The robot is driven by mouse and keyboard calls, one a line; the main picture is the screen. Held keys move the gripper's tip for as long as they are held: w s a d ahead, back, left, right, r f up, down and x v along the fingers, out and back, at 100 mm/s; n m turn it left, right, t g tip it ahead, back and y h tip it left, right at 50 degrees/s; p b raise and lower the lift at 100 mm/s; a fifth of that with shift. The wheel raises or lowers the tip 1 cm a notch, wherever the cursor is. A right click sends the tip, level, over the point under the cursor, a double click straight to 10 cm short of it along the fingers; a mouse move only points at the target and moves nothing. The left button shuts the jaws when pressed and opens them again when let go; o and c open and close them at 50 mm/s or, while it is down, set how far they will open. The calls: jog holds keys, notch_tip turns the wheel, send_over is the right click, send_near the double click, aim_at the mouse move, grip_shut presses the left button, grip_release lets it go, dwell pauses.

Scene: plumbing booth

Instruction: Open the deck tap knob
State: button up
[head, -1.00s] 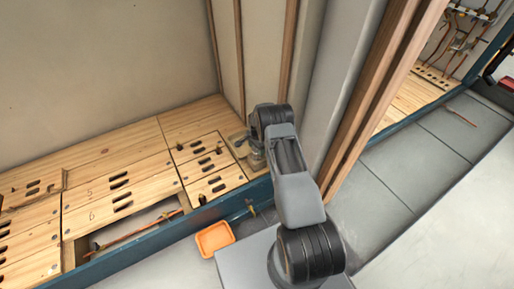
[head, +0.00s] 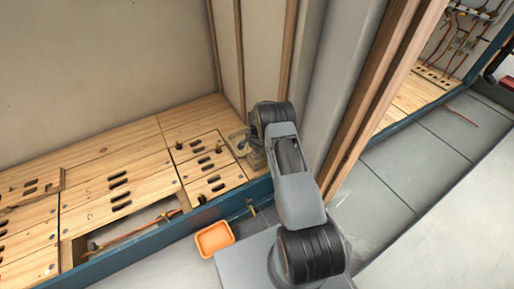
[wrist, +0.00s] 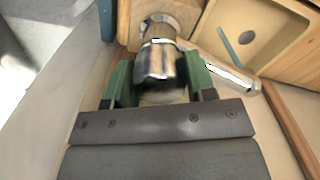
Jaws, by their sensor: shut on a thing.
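In the wrist view the deck tap's chrome knob (wrist: 156,60) sits between the green fingers of my gripper (wrist: 160,77). The fingers are shut on it, one on each side. Behind the knob is the tap's round chrome base (wrist: 163,22). A chrome spout (wrist: 232,77) extends to the right, past the right finger. In the head view my gripper (head: 254,155) is small and partly hidden by my arm, in the corner of the wooden deck by the wall. The knob cannot be made out there.
The wooden deck (head: 110,168) has slots, several dark fittings and an open recess (head: 130,228) with a copper pipe. A blue edge beam (head: 150,238) runs along its front. An orange tray (head: 214,239) lies on the floor. A wooden post (head: 375,100) stands close right of my arm.

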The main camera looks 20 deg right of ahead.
jog(key=n+b, duration=0.1)
jog(key=n, duration=0.3)
jog(key=shift+f+n+b, duration=0.1)
jog(key=shift+n+b, duration=0.2)
jog(key=n+b, duration=0.1)
jog(key=n, duration=0.3)
jog(key=shift+n, duration=0.4)
jog(key=o, duration=0.9)
jog(key=shift+r, duration=0.2)
notch_tip(320, 180, up, 14)
jog(key=p, duration=0.4)
jog(key=shift+f, duration=0.2)
